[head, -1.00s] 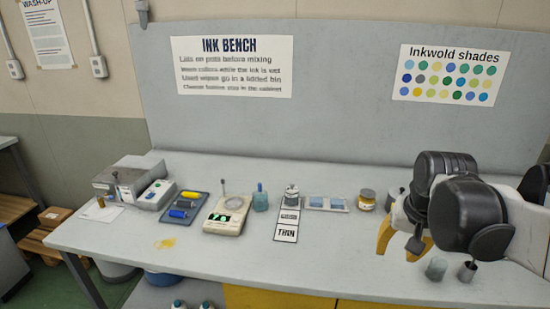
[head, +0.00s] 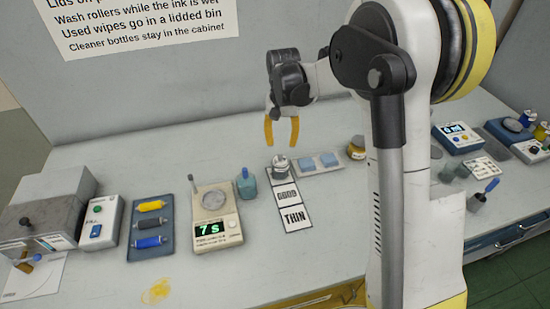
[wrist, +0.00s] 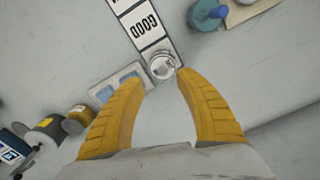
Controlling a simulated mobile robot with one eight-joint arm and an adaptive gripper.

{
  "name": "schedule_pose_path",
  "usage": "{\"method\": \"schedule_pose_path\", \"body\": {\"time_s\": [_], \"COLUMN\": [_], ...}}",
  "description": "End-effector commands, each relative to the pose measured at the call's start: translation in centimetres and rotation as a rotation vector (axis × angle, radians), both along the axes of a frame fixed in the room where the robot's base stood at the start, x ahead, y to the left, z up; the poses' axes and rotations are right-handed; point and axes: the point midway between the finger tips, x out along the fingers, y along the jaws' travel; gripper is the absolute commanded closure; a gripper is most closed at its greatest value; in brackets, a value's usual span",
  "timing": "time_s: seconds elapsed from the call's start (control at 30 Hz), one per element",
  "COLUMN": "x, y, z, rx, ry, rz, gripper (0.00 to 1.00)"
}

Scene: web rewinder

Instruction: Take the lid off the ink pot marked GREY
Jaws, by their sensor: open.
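My gripper (head: 281,142) is open and empty, pointing down. Its two yellow fingers also show in the wrist view (wrist: 162,82), apart from each other. It hangs above the bench near a small metal cup (head: 281,167), which shows just beyond the fingertips in the wrist view (wrist: 162,66). No label reading GREY is legible. A dark grey-sided pot (wrist: 45,134) lies at the left of the wrist view, next to a jar with a yellow label (wrist: 80,115); it may be the grey one. In the head view my arm may hide it, while the yellow-labelled jar (head: 356,148) shows.
The metal cup stands on a strip of cards (head: 292,214) reading GOOD and THIN. Blue swatches (head: 318,162) lie beside it. A glass (head: 449,171) and brush cup (head: 478,200) stand right.

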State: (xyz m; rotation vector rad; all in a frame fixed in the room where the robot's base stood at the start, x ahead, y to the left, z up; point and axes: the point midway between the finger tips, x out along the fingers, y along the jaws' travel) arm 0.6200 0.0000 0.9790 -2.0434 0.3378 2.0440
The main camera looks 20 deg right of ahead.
Motion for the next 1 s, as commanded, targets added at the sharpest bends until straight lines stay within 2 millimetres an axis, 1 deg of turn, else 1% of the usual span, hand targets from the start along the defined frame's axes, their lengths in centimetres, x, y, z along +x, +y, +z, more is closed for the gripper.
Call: {"method": "schedule_pose_path", "body": {"time_s": [0.03, 0.1, 0.33, 0.5, 0.57, 0.63, 0.83, 0.87, 0.9, 0.97, 1.0], "x": [0.1, 0.1, 0.4, 1.0, 0.9, 0.9, 0.9, 0.9, 0.9, 0.9, 0.9], "y": [0.0, 0.0, 0.0, -0.1, -0.1, -0.1, -0.1, -0.1, -0.1, -0.1, -0.1], "z": [-1.2, -2.4, -4.3, -7.2, -7.9, -8.4, -8.3, -8.3, -8.3, -8.3, -8.3], "rx": [0.000, 0.000, 0.000, 0.000, 0.000, 0.000, 0.000, 0.000, 0.000, 0.000, 0.000], "ry": [0.000, -0.001, -0.001, -0.001, -0.001, -0.001, -0.001, -0.001, -0.001, -0.001, -0.001], "rz": [0.000, 0.000, 0.000, 0.000, 0.001, 0.001, 0.001, 0.001, 0.001, 0.001, 0.001], "gripper": [0.59, 0.59, 0.59, 0.59, 0.59, 0.59, 0.59, 0.66, 0.78, 0.97, 0.99]}}
